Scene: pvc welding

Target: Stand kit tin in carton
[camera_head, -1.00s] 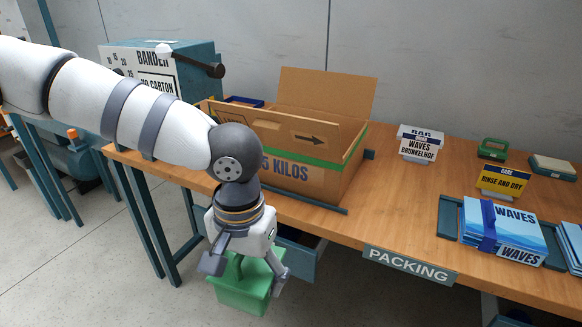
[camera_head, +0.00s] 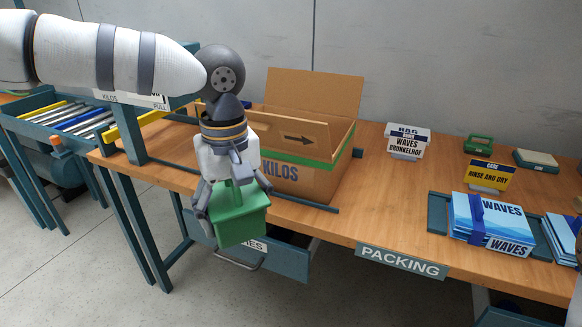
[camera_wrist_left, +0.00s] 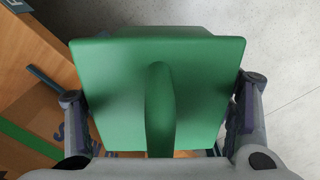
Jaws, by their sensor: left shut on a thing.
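The kit tin (camera_head: 240,221) is a green box with a handle on its lid. My left gripper (camera_head: 231,190) is shut on it and holds it, slightly tilted, in front of the table edge and above the drawer. In the left wrist view the green lid and handle of the tin (camera_wrist_left: 160,95) fill the middle between the fingers. The carton (camera_head: 305,180) is an open cardboard box with raised flaps and a green band, standing on the table behind the tin. My left arm hides part of its left side, and its inside is hidden. My right gripper is not in view.
A drawer (camera_head: 285,260) juts out below the table. Blue WAVES packs (camera_head: 490,222) sit in a tray at right. A small green object (camera_head: 478,145) and a pale pad (camera_head: 535,158) lie at the back.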

